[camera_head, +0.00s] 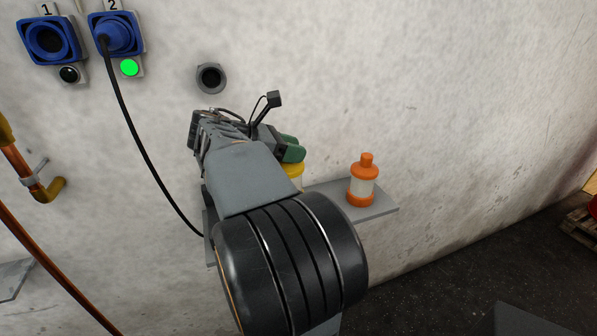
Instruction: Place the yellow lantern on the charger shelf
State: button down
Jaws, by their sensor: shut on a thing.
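The yellow lantern (293,171) shows only in part behind my arm, just below my gripper's green fingers. My gripper (293,147) is shut on it near the wall, over or beside the grey shelf (380,208). Most of the lantern is hidden, so I cannot tell whether its base touches the shelf. An orange lantern (363,182) with a pale middle stands upright on the right part of the shelf, apart from the gripper.
Blue socket 1 (47,41) is empty with a dark lamp. Socket 2 (115,35) holds a plug with a black cable and a green lamp. A round wall fitting (210,77) is above my arm. Copper pipes (22,170) run at left.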

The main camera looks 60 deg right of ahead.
jog(key=w+d+f, duration=0.2)
jog(key=d+f, duration=0.4)
jog(key=f, duration=0.3)
jog(key=shift+d+f+b, duration=0.25)
jog(key=shift+f+b, duration=0.05)
jog(key=shift+f, duration=0.1)
jog(key=shift+w+f, duration=0.1)
jog(key=c, duration=0.7)
grip_release()
jog(key=shift+f, duration=0.1)
